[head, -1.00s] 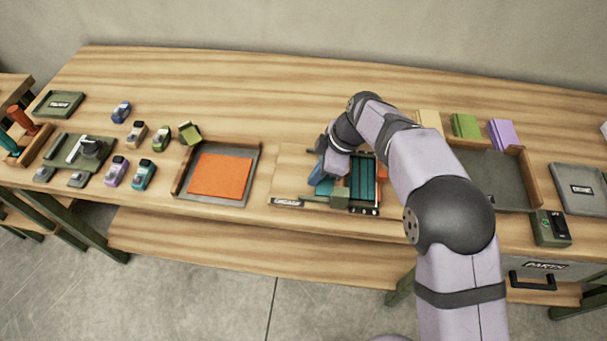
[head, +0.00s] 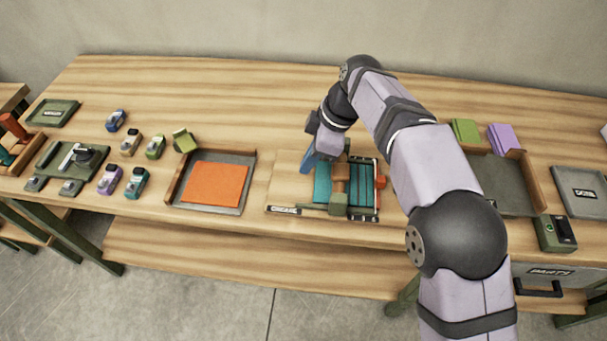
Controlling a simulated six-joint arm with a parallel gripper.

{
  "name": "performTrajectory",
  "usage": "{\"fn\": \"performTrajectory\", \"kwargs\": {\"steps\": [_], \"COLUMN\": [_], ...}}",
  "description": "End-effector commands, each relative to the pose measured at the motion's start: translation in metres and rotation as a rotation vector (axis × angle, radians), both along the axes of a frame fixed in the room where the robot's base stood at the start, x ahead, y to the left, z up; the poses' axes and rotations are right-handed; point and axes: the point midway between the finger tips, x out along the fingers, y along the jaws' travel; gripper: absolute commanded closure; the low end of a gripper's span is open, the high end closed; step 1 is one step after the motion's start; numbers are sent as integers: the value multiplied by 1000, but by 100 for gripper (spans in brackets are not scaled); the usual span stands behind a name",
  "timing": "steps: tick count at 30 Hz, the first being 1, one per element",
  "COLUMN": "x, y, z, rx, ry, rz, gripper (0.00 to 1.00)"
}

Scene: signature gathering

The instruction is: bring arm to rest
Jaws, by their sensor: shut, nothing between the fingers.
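My arm (head: 437,160) reaches in from the lower right and bends down over the middle of the wooden table. My gripper (head: 309,163) is shut and empty, pointing down at the left side of a creasing station. The station's board (head: 288,170) carries teal sheets (head: 322,183) and a dark-railed frame (head: 374,205) with an orange-brown block (head: 340,178) and a green block (head: 338,204). The fingertips are close to the teal sheets; I cannot tell whether they touch.
A tray (head: 225,207) with an orange sheet (head: 215,184) lies left. Several small coloured stamps (head: 110,179) stand further left. At right are a grey tray (head: 497,177), green (head: 466,131) and purple (head: 501,138) stacks, and a switch box (head: 556,231). The table's back strip is clear.

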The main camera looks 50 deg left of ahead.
Motion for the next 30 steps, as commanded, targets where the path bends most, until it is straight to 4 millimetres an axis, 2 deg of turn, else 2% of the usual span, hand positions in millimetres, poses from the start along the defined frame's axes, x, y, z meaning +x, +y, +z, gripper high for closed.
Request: {"fn": "performTrajectory", "kwargs": {"steps": [6,15,20,23,26,29,30], "x": [4,6,29,57,91,122,132], "y": [-4,-5,-24,-54,-99,-157,-182], "z": [15,18,18,17,15,11,9], "rx": [0,0,-23,-56,-100,-148,-166], "ry": [0,0,1,5,13,22,27], "rz": [-1,-5,-106,-249,-449,-685,-784], "gripper": [100,100,100,100,100,100,100]}}
